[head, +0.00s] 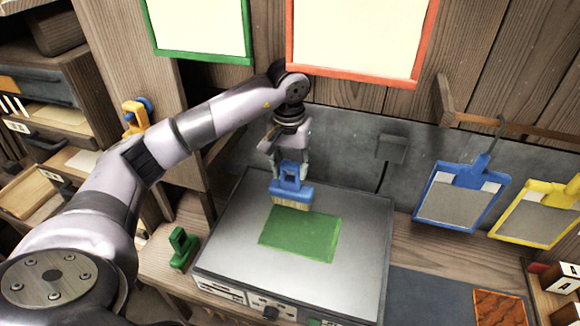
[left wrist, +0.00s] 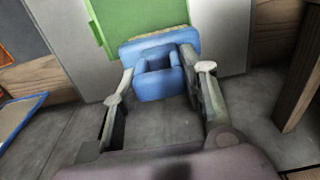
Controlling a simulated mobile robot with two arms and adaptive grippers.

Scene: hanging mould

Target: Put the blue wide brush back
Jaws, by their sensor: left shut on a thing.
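The blue wide brush (head: 292,186) is upright with bristles down, at the far edge of a green sheet (head: 312,238) on a grey box-shaped machine (head: 230,235). My left gripper (head: 289,165) is shut on its handle. In the left wrist view the brush (left wrist: 158,72) is between the two fingers of my left gripper (left wrist: 158,90). I cannot tell whether the bristles touch the sheet. My right gripper is not in view.
A green brush-like tool (head: 182,248) stands left of the machine. A yellow-orange tool with a blue part (head: 137,115) is at the left cabinet. Blue (head: 460,195) and yellow (head: 540,215) framed moulds hang at right. Framed panels (head: 362,35) are on the wall.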

